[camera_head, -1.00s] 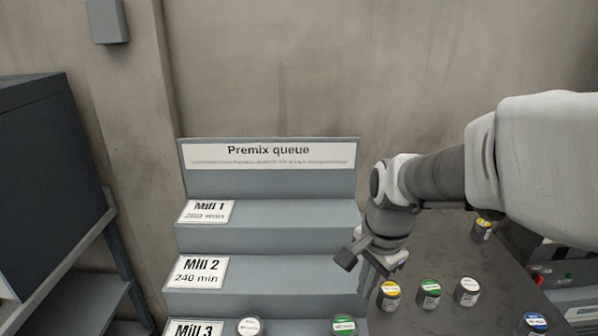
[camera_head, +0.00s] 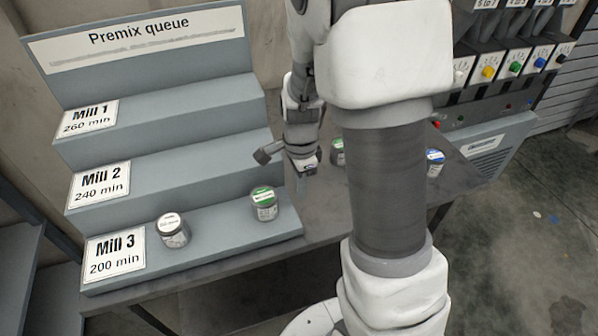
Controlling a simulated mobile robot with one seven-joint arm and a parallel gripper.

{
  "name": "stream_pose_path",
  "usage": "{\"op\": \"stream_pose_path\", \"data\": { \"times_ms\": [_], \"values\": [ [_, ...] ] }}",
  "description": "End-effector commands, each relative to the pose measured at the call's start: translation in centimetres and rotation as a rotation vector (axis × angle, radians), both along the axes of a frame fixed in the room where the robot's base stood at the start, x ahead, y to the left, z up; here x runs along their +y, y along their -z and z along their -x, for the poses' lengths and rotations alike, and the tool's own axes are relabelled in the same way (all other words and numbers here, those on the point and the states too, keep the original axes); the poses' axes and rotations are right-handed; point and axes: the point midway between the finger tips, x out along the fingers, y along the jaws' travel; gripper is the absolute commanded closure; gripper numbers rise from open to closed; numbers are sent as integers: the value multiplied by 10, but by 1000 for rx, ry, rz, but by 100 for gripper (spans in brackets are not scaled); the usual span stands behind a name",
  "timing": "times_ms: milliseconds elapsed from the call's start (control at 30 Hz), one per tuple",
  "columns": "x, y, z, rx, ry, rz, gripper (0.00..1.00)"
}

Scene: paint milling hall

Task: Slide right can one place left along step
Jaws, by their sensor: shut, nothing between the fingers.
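The right can on the step is a small tin with a green lid (camera_head: 264,203), standing upright near the right end of the Mill 3 step (camera_head: 215,228). A can with a white lid (camera_head: 172,230) stands upright to its left, beside the Mill 3 label (camera_head: 114,254), with a gap between the two. My gripper (camera_head: 302,184) is shut and empty. It is to the right of the green-lidded can, beyond the step's end, apart from the can.
The Mill 2 step (camera_head: 190,168) and Mill 1 step (camera_head: 180,112) are bare apart from labels. A green-lidded can (camera_head: 337,151) and a blue-lidded can (camera_head: 435,162) stand on the dark table (camera_head: 325,215). My arm hides part of the table. A machine with coloured knobs (camera_head: 515,68) stands behind.

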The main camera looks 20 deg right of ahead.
Motion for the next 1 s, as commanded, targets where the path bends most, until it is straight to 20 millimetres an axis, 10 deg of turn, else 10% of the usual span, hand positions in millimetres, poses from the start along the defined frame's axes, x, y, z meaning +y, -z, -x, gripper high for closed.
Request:
{"op": "stream_pose_path", "data": {
  "times_ms": [1000],
  "values": [
    [67,11,2,2,-8,0,100]
  ]
}}
